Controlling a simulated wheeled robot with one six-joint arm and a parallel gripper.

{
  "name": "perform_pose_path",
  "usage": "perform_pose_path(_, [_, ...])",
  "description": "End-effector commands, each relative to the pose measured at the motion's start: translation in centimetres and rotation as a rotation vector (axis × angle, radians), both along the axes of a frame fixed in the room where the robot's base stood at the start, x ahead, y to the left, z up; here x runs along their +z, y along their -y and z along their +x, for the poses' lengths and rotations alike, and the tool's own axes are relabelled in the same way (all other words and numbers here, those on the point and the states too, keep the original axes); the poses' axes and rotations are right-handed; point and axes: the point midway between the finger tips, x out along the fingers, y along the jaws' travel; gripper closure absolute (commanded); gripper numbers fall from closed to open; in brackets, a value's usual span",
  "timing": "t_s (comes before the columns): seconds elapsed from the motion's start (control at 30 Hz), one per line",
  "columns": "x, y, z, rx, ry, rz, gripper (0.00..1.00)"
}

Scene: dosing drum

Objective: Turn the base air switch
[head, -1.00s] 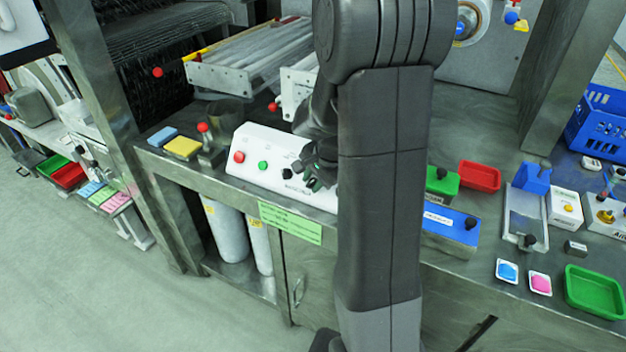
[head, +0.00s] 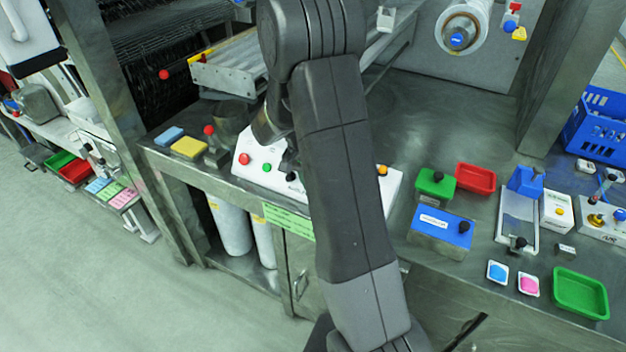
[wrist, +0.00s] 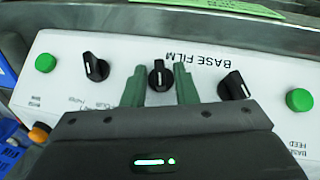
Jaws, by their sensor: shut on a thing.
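A white control panel (wrist: 120,50) stands on the bench, and its left part shows in the head view (head: 250,178). In the wrist view it appears upside down, with the text "BASE FILM" and a row of black rotary knobs. The middle knob (wrist: 160,79) sits between the two green fingers of my gripper (wrist: 159,70), which is shut on it. Its white mark runs up and down in the picture. One knob (wrist: 95,68) is to the left and another (wrist: 234,86) to the right, both turned at a slant. The small knob labels are unreadable. In the head view my arm hides much of the panel.
Green buttons (wrist: 46,62) (wrist: 299,100) flank the knobs. In the head view, a red button (head: 244,159) is at the panel's left end. A red-topped lever (head: 210,131) stands left of it.

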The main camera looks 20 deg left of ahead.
Motion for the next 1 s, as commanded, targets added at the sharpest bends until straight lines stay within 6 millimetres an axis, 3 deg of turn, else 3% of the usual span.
perform_pose_path(0.43, [-0.1,-0.45,0.01,0.15,-0.014,-0.21,0.97])
perform_pose_path(1.0, [-0.1,-0.47,-0.02,0.178,-0.018,-0.251,0.97])
